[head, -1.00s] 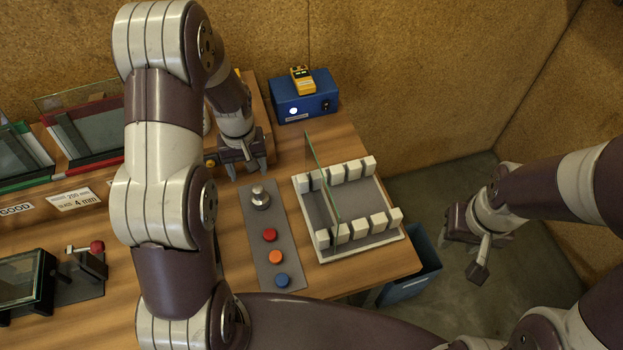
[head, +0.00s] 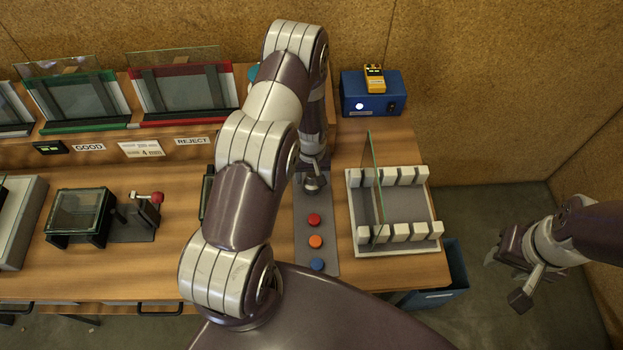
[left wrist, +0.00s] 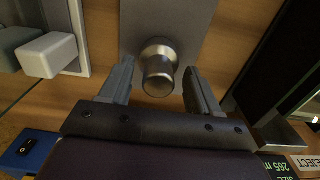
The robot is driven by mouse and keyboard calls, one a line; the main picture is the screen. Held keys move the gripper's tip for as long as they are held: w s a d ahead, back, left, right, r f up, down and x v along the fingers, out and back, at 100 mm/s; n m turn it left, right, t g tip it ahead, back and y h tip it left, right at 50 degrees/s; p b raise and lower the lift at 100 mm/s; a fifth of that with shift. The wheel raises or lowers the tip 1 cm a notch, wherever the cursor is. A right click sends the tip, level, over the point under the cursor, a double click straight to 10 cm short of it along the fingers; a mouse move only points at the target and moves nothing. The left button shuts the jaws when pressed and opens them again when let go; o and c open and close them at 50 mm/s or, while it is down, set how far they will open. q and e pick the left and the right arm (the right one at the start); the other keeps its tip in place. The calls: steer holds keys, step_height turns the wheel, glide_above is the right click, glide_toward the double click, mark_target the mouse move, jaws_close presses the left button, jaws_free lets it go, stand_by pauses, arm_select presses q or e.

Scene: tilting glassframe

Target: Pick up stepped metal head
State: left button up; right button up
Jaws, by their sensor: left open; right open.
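The stepped metal head (head: 314,184) stands at the far end of a grey strip on the table. In the left wrist view the silvery stepped head (left wrist: 158,68) lies between the two fingers of my left gripper (left wrist: 158,88). The fingers are open, with a gap on each side of the head. In the head view my left gripper (head: 313,172) is right over the head and partly hides it. My right gripper (head: 508,275) is open and empty, off the table at the right.
Red (head: 314,219), orange (head: 316,241) and blue (head: 317,264) buttons sit on the strip. A white-blocked rack (head: 405,248) holding an upright glass pane (head: 372,190) stands close to its right. A blue box (head: 352,100) is behind. A blue bin (head: 455,275) is below the table's right edge.

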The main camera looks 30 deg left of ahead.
arm_select(q)
steer(key=shift+d, duration=0.15)
steer(key=c, duration=1)
jaws_close()
